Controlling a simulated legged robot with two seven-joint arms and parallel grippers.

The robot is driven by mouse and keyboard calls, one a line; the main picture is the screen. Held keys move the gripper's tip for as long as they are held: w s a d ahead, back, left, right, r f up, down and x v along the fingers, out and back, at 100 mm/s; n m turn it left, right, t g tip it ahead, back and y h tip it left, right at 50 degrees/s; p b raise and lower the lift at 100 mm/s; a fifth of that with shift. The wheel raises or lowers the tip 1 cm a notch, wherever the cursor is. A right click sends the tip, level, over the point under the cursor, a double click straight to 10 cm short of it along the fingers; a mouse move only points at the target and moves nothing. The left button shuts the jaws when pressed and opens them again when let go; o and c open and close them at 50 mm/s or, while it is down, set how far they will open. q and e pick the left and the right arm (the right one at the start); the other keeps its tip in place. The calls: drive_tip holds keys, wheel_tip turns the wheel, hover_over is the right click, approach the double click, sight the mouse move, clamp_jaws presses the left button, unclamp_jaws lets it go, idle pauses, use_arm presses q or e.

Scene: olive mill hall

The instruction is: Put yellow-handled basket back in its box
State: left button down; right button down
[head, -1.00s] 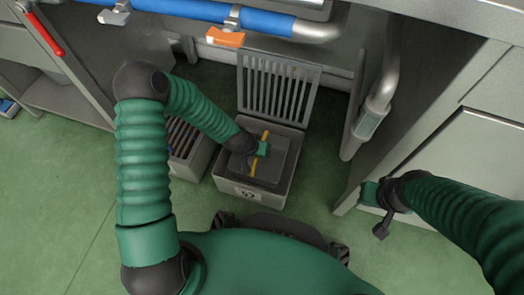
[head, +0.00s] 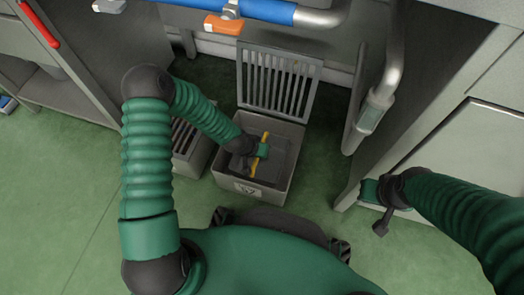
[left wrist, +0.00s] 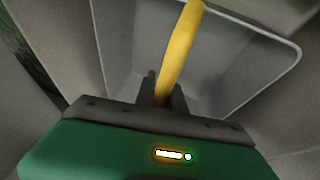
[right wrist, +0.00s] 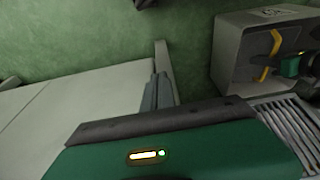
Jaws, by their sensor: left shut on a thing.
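The open grey box (head: 284,190) stands on the floor with a number label on its front. The grey basket with the yellow handle (head: 257,166) is inside it, its body low between the walls and partly hidden by my arm. My left gripper (head: 261,151) is over the box, shut on the yellow handle. The left wrist view shows the handle (left wrist: 181,45) between the fingers and the pale basket rim (left wrist: 296,50) beyond. My right gripper (head: 380,212) is away to the right beside the cabinet; its fingers (right wrist: 158,92) look closed and empty.
A slatted grey panel (head: 278,82) stands upright behind the box. A second slatted box (head: 190,145) is close on the left. A vertical grey pipe (head: 378,100) and cabinet (head: 450,150) bound the right. Blue pipe with an orange lever (head: 222,25) runs above. Green floor is clear in front left.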

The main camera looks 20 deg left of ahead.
use_arm(q)
drive_tip(key=c, duration=1.3)
unclamp_jaws()
drive_tip(key=o, duration=0.6)
wheel_tip(320, 180, up, 10)
drive_tip(key=p, duration=1)
